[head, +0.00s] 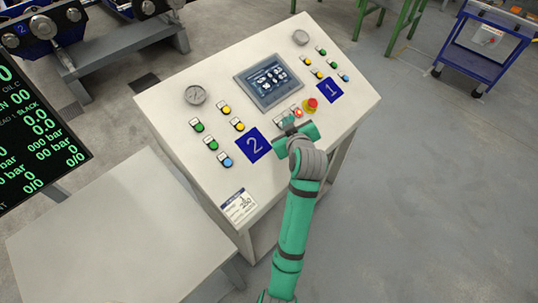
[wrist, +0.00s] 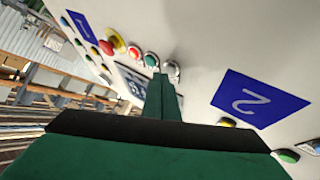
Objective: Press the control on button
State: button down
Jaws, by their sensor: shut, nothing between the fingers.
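A sloped white control panel (head: 170,105) fills the middle of the head view. In the wrist view a small row on it holds a green button (wrist: 151,60), a red-orange button (wrist: 134,53) and a silver round switch (wrist: 173,70). No label there is readable, so I cannot tell for certain which is the control on button. My gripper (head: 290,122) is over this row, its fingers shut and empty. In the wrist view the fingertips (wrist: 163,78) point close to the green button and the silver switch; I cannot tell whether they touch. In the head view my gripper partly hides the row.
A red emergency stop (head: 311,104) on a yellow base sits beside the row. A touchscreen (head: 268,83) is above it. Blue number plates 2 (head: 253,145) and 1 (head: 329,90) have coloured buttons near them. A grey table (head: 110,230) stands at the left.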

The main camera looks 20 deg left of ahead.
jog(key=shift+a+f, duration=0.15)
jog(key=shift+f, duration=0.25)
dwell(0.3)
jog(key=shift+r, duration=0.15)
jog(key=shift+s+d+r, duration=0.15)
jog(key=shift+d+r, duration=0.15)
jog(key=shift+r, duration=0.45)
jog(key=shift+s+d+r, duration=0.1)
jog(key=shift+d+r, duration=0.3)
jog(key=shift+r, duration=0.5)
jog(key=shift+s+d+r, duration=0.15)
jog(key=shift+d+r, duration=0.3)
jog(key=shift+r, duration=0.45)
jog(key=shift+s+d+r, duration=0.1)
jog(key=shift+d+r, duration=0.3)
jog(key=shift+r, duration=0.5)
